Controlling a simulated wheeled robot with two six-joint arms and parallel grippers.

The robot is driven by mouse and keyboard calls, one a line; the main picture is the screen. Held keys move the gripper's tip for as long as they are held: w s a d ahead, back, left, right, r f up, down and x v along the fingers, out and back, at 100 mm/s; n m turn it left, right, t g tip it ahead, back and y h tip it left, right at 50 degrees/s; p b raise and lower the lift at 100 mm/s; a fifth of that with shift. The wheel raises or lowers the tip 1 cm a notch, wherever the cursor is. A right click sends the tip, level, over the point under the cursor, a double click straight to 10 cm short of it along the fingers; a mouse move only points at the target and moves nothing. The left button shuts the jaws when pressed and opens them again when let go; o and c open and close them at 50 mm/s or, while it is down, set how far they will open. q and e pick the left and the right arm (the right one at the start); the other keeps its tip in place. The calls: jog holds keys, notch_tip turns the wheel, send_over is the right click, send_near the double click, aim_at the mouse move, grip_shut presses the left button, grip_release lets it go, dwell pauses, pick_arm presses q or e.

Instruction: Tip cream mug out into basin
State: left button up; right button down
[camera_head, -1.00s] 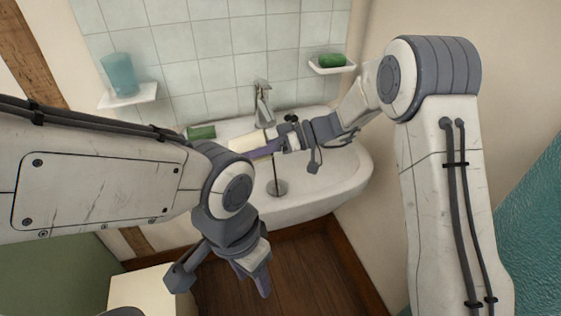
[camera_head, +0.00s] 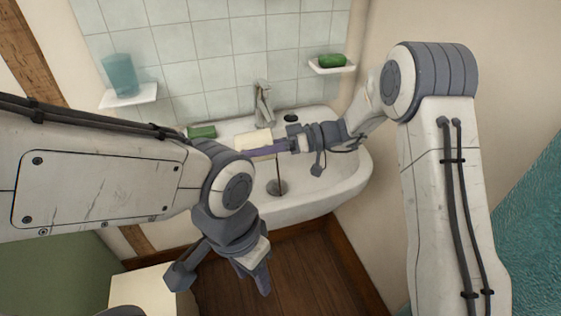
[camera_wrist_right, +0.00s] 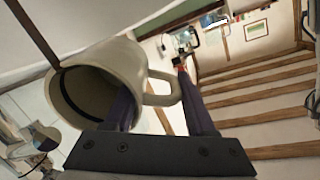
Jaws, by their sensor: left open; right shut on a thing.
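The cream mug (camera_head: 257,139) is held on its side over the white basin (camera_head: 340,178). A thin dark stream (camera_head: 278,170) falls from it toward the drain (camera_head: 277,187). In the right wrist view the mug (camera_wrist_right: 128,62) is strongly tilted, with dark liquid inside its mouth and a brown stream running from the rim. My right gripper (camera_head: 262,149) is shut on the mug at its handle side; its purple fingers also show in the right wrist view (camera_wrist_right: 162,110). My left gripper (camera_head: 222,278) is open and empty, below and in front of the basin.
The tap (camera_head: 263,103) stands behind the mug. A green block (camera_head: 202,132) lies on the basin's left rim. A shelf with a blue tumbler (camera_head: 121,76) and a dish with green soap (camera_head: 332,60) are on the wall. A pale box (camera_head: 150,290) stands at lower left.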

jog(key=shift+w+d+r+y+b, duration=0.1)
jog(key=shift+d+r+y+b, duration=0.25)
jog(key=shift+y+b, duration=0.95)
